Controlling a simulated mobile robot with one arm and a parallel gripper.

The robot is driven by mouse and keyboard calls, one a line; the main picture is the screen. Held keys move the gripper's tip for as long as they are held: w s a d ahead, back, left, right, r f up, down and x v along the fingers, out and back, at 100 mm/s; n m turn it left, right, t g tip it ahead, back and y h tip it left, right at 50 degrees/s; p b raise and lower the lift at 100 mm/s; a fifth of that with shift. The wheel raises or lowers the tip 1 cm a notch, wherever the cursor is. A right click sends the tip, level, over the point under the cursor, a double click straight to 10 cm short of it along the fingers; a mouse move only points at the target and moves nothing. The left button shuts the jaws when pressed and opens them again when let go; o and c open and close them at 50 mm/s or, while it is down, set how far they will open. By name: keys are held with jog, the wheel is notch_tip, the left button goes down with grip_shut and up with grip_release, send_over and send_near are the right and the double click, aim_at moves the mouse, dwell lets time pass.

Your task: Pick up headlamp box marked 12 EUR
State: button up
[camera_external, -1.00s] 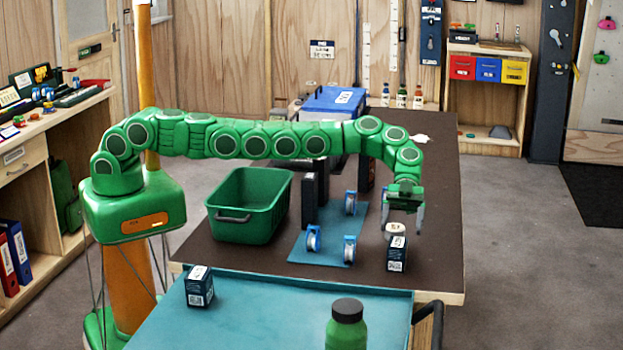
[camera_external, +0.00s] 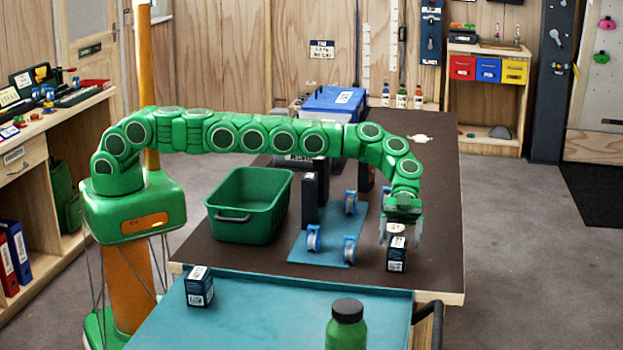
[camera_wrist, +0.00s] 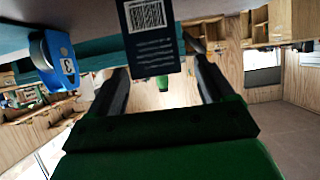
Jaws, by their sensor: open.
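A small dark box (camera_external: 397,257) with a white label on top stands upright on the brown table, below my gripper. In the wrist view a dark box (camera_wrist: 148,48) with a barcode shows between and beyond the fingertips. A similar dark box (camera_external: 199,290) stands on the teal surface at the front left. I cannot read a 12 EUR mark on either box. My gripper (camera_external: 400,238) is open, its fingers pointing down at the near-right part of the table, with one finger on each side just above the box. It also shows in the wrist view (camera_wrist: 160,68), empty.
A green bin (camera_external: 240,235) is further left. A green bottle (camera_external: 346,328) stands in front.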

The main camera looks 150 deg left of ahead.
aim_at(398, 242)
jog(key=shift+x, duration=1.95)
jog(key=shift+s+f, duration=0.15)
jog(key=shift+c, duration=0.5)
jog(key=c, duration=1.1)
